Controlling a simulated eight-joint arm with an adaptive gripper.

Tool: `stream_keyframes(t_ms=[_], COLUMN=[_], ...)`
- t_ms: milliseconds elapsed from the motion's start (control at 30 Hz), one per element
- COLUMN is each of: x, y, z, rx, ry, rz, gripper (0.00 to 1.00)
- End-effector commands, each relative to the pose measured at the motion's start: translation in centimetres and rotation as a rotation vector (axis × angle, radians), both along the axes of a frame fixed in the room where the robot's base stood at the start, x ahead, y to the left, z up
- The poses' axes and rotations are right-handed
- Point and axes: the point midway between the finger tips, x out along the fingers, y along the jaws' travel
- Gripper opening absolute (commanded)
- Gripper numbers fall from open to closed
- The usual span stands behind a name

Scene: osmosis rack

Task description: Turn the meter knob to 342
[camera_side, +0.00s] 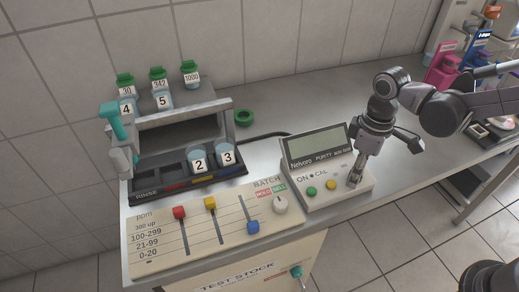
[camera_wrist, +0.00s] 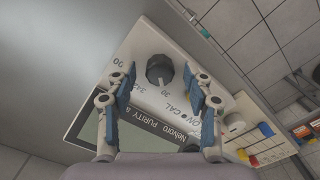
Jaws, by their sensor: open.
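The purity meter (camera_side: 325,167) is a pale box with a dark blank display, standing on the bench right of the slider panel. Its dark round knob (camera_wrist: 159,68) shows in the wrist view, with small printed numbers around it; I cannot read for sure which one it points at. In the side view the knob is hidden behind my gripper (camera_side: 356,180), which points down over the meter's right end. In the wrist view my gripper (camera_wrist: 160,74) is open, with one blue-backed finger on each side of the knob. I cannot tell whether the fingers touch it.
Green (camera_side: 312,191) and yellow (camera_side: 331,184) buttons sit left of my gripper. A panel with red, yellow and blue sliders (camera_side: 210,228) and a white batch dial (camera_side: 280,204) lies further left. A rack (camera_side: 185,122) holds numbered bottles. The bench (camera_side: 275,120) behind the meter is mostly clear.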

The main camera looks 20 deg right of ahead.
Motion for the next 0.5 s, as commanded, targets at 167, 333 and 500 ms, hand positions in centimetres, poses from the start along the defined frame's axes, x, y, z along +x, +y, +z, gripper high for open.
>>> stream_keyframes(t_ms=[167, 333, 500], x=[0.0, 0.0, -0.01], y=[0.0, 0.0, 0.0], z=[-0.3, -0.29, -0.28], rx=[0.0, 0.0, 0.0], ry=[0.0, 0.0, 0.0], rz=[0.0, 0.0, 0.0], gripper=[0.52, 0.52, 0.06])
